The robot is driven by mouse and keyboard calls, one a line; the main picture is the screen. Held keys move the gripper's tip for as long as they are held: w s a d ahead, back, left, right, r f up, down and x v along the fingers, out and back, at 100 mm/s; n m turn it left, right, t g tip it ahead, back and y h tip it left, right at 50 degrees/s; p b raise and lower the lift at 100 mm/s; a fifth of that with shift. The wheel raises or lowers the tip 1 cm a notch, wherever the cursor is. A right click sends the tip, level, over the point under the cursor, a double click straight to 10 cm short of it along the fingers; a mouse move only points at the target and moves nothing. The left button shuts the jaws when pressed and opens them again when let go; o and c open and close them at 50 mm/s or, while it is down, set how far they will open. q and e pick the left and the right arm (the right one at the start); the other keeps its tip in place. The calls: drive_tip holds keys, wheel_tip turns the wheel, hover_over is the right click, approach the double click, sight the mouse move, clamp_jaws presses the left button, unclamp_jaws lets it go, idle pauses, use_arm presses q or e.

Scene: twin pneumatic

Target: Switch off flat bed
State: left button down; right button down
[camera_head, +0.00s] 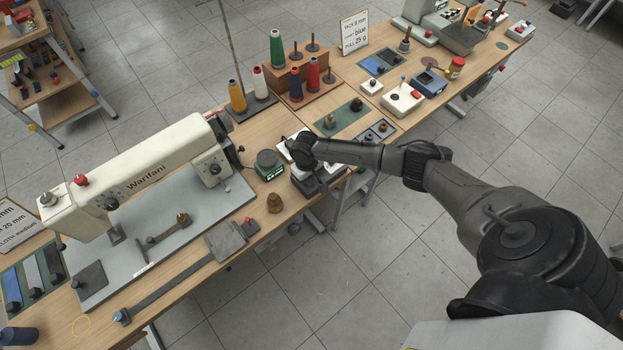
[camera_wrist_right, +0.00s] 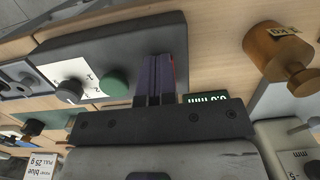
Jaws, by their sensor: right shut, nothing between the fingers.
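The flat bed sewing machine (camera_head: 150,180), cream and marked "Warifani", stands on the bench at left in the head view. A dark control box (camera_wrist_right: 110,45) fills the upper part of the right wrist view. Its white panel carries a green round button (camera_wrist_right: 114,82) and a dark knob (camera_wrist_right: 68,90). My right gripper (camera_wrist_right: 165,60) is shut and empty, its fingertips over the box's dark surface, right of the green button. I cannot tell whether they touch. In the head view my right wrist hides most of the box (camera_head: 322,181). My left gripper is out of view.
A small dark device with a green display (camera_head: 269,165) and a brown weight (camera_head: 274,203) sit left of the box. Thread spools (camera_head: 277,48) stand behind. The bench's front edge is close.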

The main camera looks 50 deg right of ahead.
wheel_tip(320, 180, up, 5)
drive_tip(key=p, duration=0.6)
drive_tip(key=shift+w+f, duration=0.15)
drive_tip(key=shift+f, duration=0.05)
wheel_tip(320, 180, up, 9)
drive_tip(key=w, duration=0.1)
drive_tip(key=shift+d+r, duration=0.15)
